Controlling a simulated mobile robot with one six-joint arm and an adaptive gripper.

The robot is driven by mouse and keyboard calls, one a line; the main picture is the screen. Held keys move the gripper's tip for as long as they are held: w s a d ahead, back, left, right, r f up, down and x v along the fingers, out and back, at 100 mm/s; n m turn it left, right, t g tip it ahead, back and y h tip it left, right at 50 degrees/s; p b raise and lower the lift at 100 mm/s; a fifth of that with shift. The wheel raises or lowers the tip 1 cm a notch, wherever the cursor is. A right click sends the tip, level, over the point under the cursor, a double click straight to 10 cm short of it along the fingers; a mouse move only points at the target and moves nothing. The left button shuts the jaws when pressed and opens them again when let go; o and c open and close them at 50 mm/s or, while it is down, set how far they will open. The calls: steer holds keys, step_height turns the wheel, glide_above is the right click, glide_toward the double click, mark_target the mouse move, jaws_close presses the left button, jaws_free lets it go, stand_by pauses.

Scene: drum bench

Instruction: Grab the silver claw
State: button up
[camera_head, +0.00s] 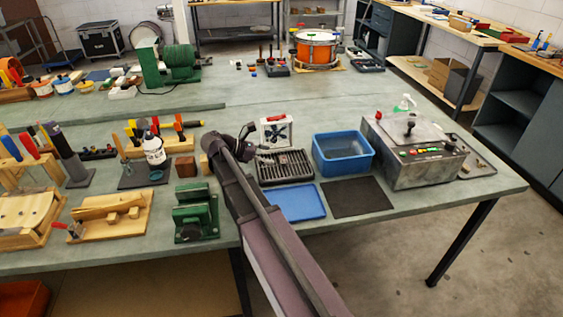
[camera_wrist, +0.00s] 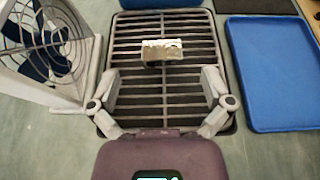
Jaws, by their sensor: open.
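The silver claw (camera_wrist: 163,58), a small shiny metal piece with a pale top edge, lies on the black slatted rack (camera_wrist: 135,28) in the wrist view. My gripper (camera_wrist: 161,82) is open and empty. Its two fingers are spread wide over the rack, with the claw ahead of them, roughly centred between their lines and not touched. In the head view my gripper (camera_head: 259,157) is above the left part of the rack (camera_head: 291,178). I cannot make out the claw clearly there.
A small fan in a white frame (camera_head: 277,131) stands close to my left finger in the wrist view (camera_wrist: 45,88). A flat blue tray (camera_head: 297,203), blue bin (camera_head: 343,153) and dark mat (camera_head: 357,197) lie right. A green block (camera_head: 196,216) stands left.

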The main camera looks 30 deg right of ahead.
mark_target(284, 158)
steer(key=shift+b+x, duration=0.9)
steer(key=shift+x, duration=1.05)
steer(key=shift+s+d+f, duration=0.2)
steer(key=shift+d+f, duration=0.15)
steer(key=shift+d, duration=0.15)
steer(key=c, duration=1.2)
steer(key=shift+r, duration=0.15)
step_height(284, 158, up, 3)
steer(key=p, duration=0.3)
steer(key=shift+r, duration=0.25)
steer(key=s+a, duration=0.1)
steer(key=s, duration=0.4)
steer(key=s+a+r+p, duration=0.1)
steer(key=s, duration=0.4)
steer(key=s+a, duration=0.1)
steer(key=s, duration=0.4)
steer(key=shift+s+a+r+p, duration=0.15)
steer(key=shift+s+a+p, duration=0.15)
steer(key=shift+a+p, duration=0.05)
